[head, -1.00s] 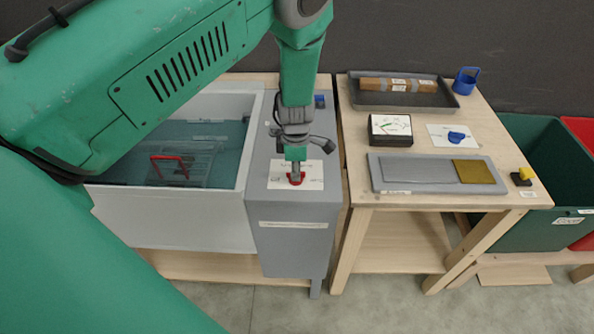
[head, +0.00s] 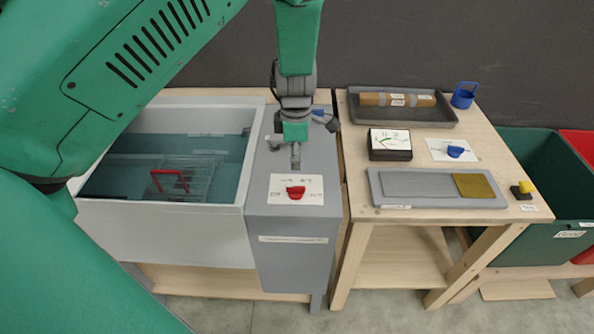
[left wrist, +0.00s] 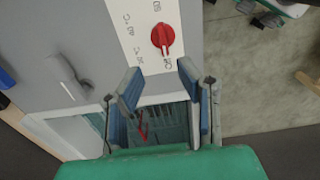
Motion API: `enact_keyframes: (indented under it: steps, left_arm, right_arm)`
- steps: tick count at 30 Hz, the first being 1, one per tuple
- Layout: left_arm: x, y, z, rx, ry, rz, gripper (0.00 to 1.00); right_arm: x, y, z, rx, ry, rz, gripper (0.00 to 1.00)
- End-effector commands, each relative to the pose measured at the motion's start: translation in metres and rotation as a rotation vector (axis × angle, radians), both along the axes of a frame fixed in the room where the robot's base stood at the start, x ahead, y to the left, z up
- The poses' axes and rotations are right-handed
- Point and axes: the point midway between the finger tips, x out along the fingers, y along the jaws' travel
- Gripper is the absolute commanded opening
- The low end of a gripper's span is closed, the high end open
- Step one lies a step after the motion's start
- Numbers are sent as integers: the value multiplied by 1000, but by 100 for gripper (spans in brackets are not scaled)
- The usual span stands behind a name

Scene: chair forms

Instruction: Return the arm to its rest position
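My left arm comes in from the left in the head view, and its gripper (head: 295,158) hangs above the grey control box, apart from the red knob (head: 296,192). In the left wrist view the two blue-padded fingers of this gripper (left wrist: 158,95) stand wide apart with nothing between them. The red knob (left wrist: 163,38) sits on its white label plate beyond the fingertips. My right gripper is not in view.
The grey box (head: 290,225) adjoins a water-filled basin (head: 100,215) holding a red-handled basket (head: 170,182). A wooden table (head: 425,222) at right carries a dark tray (head: 400,118), a meter (head: 390,145) and a grey plate (head: 420,203). Green bin (head: 545,245) stands farther right.

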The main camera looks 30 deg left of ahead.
Motion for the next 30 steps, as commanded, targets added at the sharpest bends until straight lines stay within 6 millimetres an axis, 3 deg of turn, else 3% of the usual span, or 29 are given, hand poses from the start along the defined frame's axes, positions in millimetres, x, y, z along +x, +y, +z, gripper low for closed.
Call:
enact_keyframes:
  steps: [6, 23, 26, 29, 30]
  left_arm:
    - [1, 0, 16, 1, 0, 0, 31]
    - [-2, 1, 13, 4, 3, -11, 31]
    - [-19, 9, -5, 30, 24, -87, 31]
    - [-57, 24, -41, 82, 70, -282, 31]
    - [-78, 31, -59, 102, 95, -400, 31]
  right_arm:
    - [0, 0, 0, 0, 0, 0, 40]
    - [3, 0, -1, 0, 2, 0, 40]
    - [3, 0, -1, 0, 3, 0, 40]
    - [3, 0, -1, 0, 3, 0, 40]
    - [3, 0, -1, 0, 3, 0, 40]
